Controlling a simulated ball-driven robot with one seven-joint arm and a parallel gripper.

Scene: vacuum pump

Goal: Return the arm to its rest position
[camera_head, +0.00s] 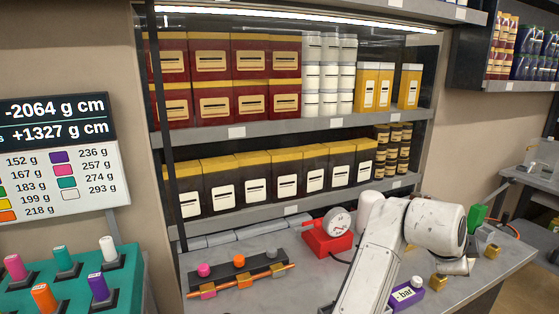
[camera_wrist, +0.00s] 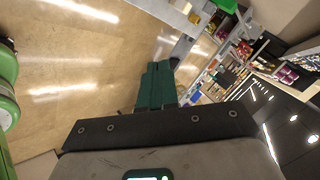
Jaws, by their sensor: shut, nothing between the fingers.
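My white arm rises through the lower right of the head view and bends over the counter (camera_head: 240,297). My gripper (camera_wrist: 158,68) shows in the wrist view as dark green fingers side by side, shut with nothing between them. The fingers point out over open wooden floor (camera_wrist: 75,55), clear of any object. I cannot make out the fingertips in the head view.
On the counter are a red-based gauge (camera_head: 328,236), a dark rail with coloured knobs (camera_head: 240,270), a purple "bar" block (camera_head: 405,294) and a green block (camera_head: 477,217). Stocked shelves (camera_head: 285,128) stand behind. A teal rack (camera_head: 115,285) with coloured pegs is left.

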